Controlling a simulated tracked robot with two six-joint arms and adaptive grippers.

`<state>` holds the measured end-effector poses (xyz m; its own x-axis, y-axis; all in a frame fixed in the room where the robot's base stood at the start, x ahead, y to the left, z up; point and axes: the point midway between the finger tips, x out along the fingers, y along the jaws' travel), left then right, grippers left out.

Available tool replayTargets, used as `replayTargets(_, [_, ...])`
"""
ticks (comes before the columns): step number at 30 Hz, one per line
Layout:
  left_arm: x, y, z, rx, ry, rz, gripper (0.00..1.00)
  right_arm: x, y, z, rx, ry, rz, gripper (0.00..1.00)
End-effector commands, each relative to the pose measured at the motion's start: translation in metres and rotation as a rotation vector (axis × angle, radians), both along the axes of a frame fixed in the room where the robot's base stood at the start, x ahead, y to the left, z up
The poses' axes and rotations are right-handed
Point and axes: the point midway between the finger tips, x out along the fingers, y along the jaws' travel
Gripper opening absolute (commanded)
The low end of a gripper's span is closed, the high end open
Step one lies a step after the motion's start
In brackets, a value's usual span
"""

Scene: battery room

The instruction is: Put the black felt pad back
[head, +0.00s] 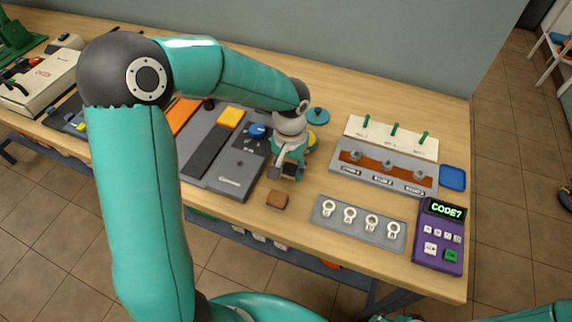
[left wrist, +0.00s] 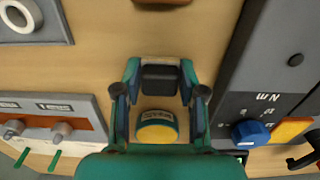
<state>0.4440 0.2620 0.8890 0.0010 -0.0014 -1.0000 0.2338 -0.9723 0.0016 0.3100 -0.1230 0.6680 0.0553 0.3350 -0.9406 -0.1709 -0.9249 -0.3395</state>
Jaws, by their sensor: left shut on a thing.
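My left gripper (head: 287,174) hangs over the middle of the wooden bench, pointing down. In the left wrist view its two fingers (left wrist: 160,85) are closed on a small black block-like piece, which I take as the black felt pad (left wrist: 160,79). A pale edge shows along its far side. In the head view the pad (head: 290,168) is dark between the fingertips and partly hidden by them. Whether it touches the bench is not clear. A small brown block (head: 277,199) lies on the bench just in front of the gripper. My right gripper is not in view.
Left stands a grey tester (head: 236,180) with a blue knob. A yellow-topped round thing (left wrist: 157,128) stands behind the gripper.

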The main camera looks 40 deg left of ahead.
Motion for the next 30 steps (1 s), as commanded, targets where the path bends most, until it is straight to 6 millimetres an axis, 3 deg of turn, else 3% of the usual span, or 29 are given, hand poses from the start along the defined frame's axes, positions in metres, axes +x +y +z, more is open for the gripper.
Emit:
replayTargets(1, [0.000, 0.000, -0.003, 0.000, 0.000, 0.000, 0.02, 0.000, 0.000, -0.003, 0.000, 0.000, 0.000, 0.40])
replayTargets(2, [0.000, 0.000, -0.003, 0.000, 0.000, 0.000, 0.42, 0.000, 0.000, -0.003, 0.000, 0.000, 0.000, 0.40])
replayTargets(6, [0.000, 0.000, -0.001, 0.000, 0.000, 0.000, 0.65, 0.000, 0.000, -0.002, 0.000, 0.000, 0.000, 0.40])
replayTargets(20, [0.001, 0.001, 0.006, 0.001, -0.004, 0.001, 0.65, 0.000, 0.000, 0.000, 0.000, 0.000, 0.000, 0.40])
replayTargets(30, [0.001, 0.001, 0.068, 0.000, -0.006, 0.001, 0.65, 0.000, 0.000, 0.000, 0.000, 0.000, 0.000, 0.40])
